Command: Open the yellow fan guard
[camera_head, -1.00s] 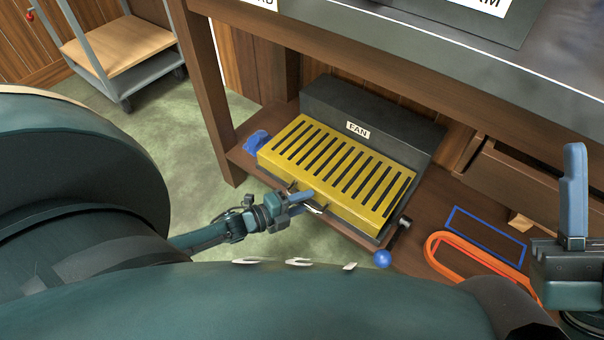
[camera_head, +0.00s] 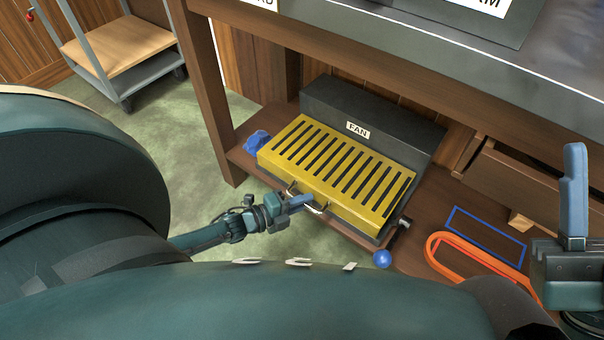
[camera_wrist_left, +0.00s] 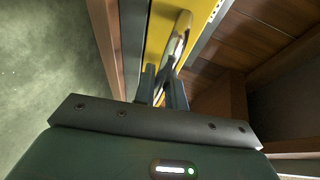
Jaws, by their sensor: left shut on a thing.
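The yellow slotted fan guard (camera_head: 335,176) lies closed over the front of the dark box labelled FAN (camera_head: 380,115) on the low shelf. A pale bar handle (camera_head: 321,209) sits on its front edge. My left gripper (camera_head: 307,201) is at this handle, and in the left wrist view its fingers (camera_wrist_left: 161,76) are shut on the handle (camera_wrist_left: 179,40), with the yellow guard (camera_wrist_left: 158,35) behind. My right gripper (camera_head: 575,195) is at the right edge, away from the guard; only one finger shows clearly.
A blue ball-ended lever (camera_head: 382,259) sits at the box's front right corner. An orange loop (camera_head: 480,262) and a blue rectangular outline (camera_head: 487,236) are on the shelf to the right. The table (camera_head: 470,65) overhangs above. A trolley (camera_head: 120,50) stands back left; green floor is clear.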

